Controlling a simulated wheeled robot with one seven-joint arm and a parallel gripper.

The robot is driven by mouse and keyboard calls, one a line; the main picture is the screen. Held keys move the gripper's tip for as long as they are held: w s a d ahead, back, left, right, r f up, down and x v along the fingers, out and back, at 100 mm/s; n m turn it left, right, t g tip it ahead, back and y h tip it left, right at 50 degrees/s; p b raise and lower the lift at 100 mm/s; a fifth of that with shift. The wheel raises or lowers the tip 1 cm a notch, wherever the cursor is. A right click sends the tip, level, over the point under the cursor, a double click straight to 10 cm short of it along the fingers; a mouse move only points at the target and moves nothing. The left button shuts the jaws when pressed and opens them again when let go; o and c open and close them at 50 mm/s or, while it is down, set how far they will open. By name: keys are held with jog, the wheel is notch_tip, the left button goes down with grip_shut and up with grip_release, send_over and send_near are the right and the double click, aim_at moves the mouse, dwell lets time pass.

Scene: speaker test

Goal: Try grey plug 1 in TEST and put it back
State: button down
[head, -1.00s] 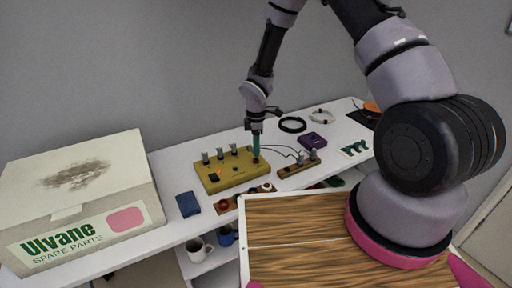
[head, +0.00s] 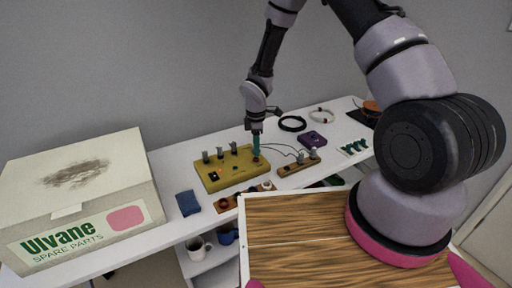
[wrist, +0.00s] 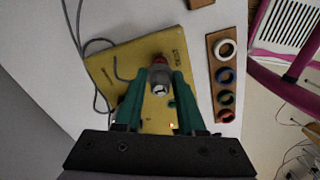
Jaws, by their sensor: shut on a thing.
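My gripper (head: 256,150) is over the right end of the yellow box (head: 216,183). In the wrist view its teal fingers (wrist: 160,92) are shut on a grey plug (wrist: 159,80), seen from above. A red ring shows just beyond the plug, at the box face beside the printed label (wrist: 178,56). The plug stands at this spot on the box; its lower end is hidden, so I cannot tell how deep it sits. Several other grey plugs (head: 220,153) stand on the box. A small orange light (wrist: 172,125) shows on the box.
A brown rack (head: 288,171) with grey plugs, trailing thin cables, stands right of the box. A wooden strip (wrist: 212,72) holds coloured rings in front.

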jog(key=shift+f, duration=0.9)
jog(key=shift+c, duration=2.1)
grip_release()
jog(key=shift+r, duration=0.1)
jog(key=shift+r, duration=3.7)
jog(key=shift+r, duration=0.1)
